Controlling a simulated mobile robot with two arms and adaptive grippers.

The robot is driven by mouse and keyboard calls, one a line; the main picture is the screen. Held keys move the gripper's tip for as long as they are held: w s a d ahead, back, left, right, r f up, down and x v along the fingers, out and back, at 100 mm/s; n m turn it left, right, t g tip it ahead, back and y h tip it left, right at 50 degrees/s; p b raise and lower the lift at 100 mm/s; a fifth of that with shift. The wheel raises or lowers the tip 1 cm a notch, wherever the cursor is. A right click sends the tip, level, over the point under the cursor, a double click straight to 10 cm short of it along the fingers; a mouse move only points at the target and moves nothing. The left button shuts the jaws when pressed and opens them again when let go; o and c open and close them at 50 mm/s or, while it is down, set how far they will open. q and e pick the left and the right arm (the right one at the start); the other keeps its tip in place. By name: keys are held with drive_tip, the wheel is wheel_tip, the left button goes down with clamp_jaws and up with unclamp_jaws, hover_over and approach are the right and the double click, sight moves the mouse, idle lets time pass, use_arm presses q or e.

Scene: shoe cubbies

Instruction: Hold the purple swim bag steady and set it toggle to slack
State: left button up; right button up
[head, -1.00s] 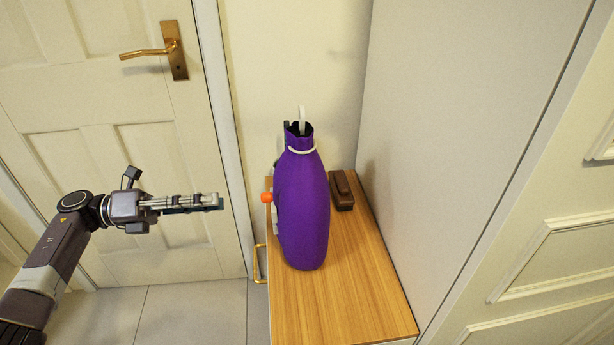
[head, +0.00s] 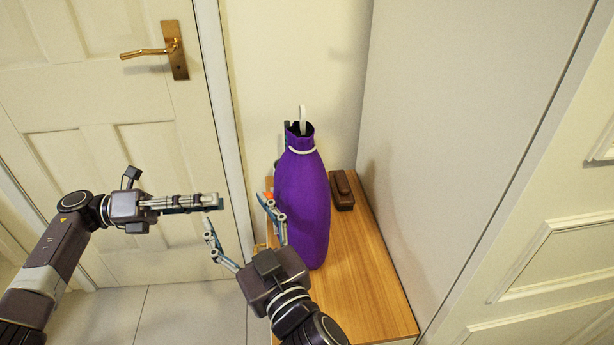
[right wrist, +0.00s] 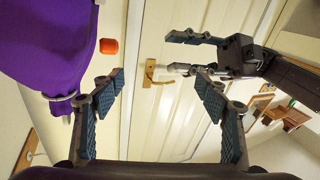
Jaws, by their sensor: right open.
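The purple swim bag (head: 308,195) stands upright on a wooden-topped cabinet, with a pale cord (head: 303,150) around its neck and a white loop (head: 302,115) above. In the right wrist view the bag (right wrist: 50,38) fills the upper left. A small orange piece (right wrist: 109,46) shows beside it; I cannot tell whether it is the toggle. My right gripper (head: 237,208) is open and empty, left of the bag, one finger overlapping the bag's left edge in the head view. My left gripper (head: 218,202) is farther left and empty; its fingers look apart in the right wrist view (right wrist: 180,53).
The wooden top (head: 365,290) is bare in front of the bag. A brown object (head: 342,190) lies behind it to the right. A tall pale panel (head: 450,130) bounds the right side. A door with a brass handle (head: 150,53) stands at the left.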

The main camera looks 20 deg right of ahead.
sight(303, 161)
drive_tip(key=d+r+m+h, duration=0.2)
drive_tip(key=d, duration=0.2)
drive_tip(key=d+r+m+h, duration=0.2)
drive_tip(key=d+h, duration=0.1)
drive_tip(key=d, duration=0.1)
drive_tip(key=d+r+m+h, duration=0.2)
drive_tip(key=d, duration=0.2)
drive_tip(key=shift+s+d, duration=0.15)
drive_tip(key=shift+d, duration=0.1)
drive_tip(key=shift+w+d, duration=0.2)
drive_tip(key=w, duration=0.2)
drive_tip(key=w+d, duration=0.1)
drive_tip(key=w, duration=0.4)
drive_tip(key=shift+d, duration=0.25)
drive_tip(key=shift+c, duration=0.6)
